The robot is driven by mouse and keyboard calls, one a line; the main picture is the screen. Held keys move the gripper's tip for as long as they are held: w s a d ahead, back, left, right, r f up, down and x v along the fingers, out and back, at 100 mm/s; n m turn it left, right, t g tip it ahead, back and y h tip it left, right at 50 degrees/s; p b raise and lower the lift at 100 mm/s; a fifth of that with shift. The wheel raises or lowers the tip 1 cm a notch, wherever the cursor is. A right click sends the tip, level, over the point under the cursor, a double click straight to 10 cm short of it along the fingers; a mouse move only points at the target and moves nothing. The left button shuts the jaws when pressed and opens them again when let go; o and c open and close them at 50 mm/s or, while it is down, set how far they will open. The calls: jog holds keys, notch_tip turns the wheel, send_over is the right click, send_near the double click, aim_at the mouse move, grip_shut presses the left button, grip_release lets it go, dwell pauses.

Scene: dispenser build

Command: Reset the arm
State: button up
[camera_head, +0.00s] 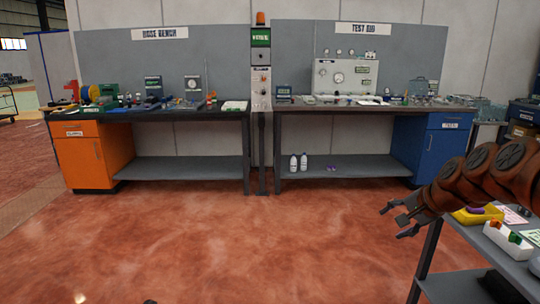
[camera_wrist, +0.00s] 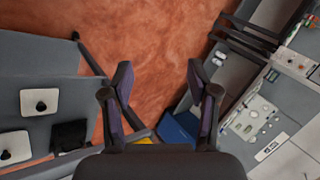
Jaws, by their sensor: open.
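My arm (camera_head: 480,178) reaches in from the right side of the head view, over the edge of a grey cart. My gripper (camera_head: 402,222) hangs at its end, left of the cart and over bare red floor. In the wrist view my gripper (camera_wrist: 160,95) shows its two dark fingers spread wide apart. Nothing is between the fingers; only the floor shows there. The gripper touches nothing that I can see.
The grey cart (camera_head: 455,255) at the right carries a yellow item (camera_head: 475,216) and a white box (camera_head: 508,240) with coloured parts. Two workbenches stand at the back, one with an orange cabinet (camera_head: 92,155), one with a blue cabinet (camera_head: 437,152). The floor (camera_head: 230,240) between is clear.

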jog(key=s+a+f+n+g, duration=0.2)
jog(key=s+a+f+n, duration=0.1)
jog(key=s+a, duration=0.4)
jog(key=s+a+f+n+g, duration=0.3)
jog(key=s+a, duration=0.4)
jog(key=a, duration=0.1)
jog(key=s+a+f+n+g+h, duration=0.1)
jog(key=s+f+n+g, duration=0.25)
jog(key=s, duration=0.85)
jog(key=s+f+n+g+h, duration=0.2)
jog(key=s+f, duration=0.2)
jog(key=s, duration=0.8)
notch_tip(320, 180, up, 18)
jog(key=t+p, duration=0.1)
jog(key=p, duration=1.6)
jog(key=shift+w+r, duration=0.15)
jog(key=shift+w, duration=0.2)
jog(key=shift+a+t, duration=0.1)
jog(key=shift+t, duration=0.15)
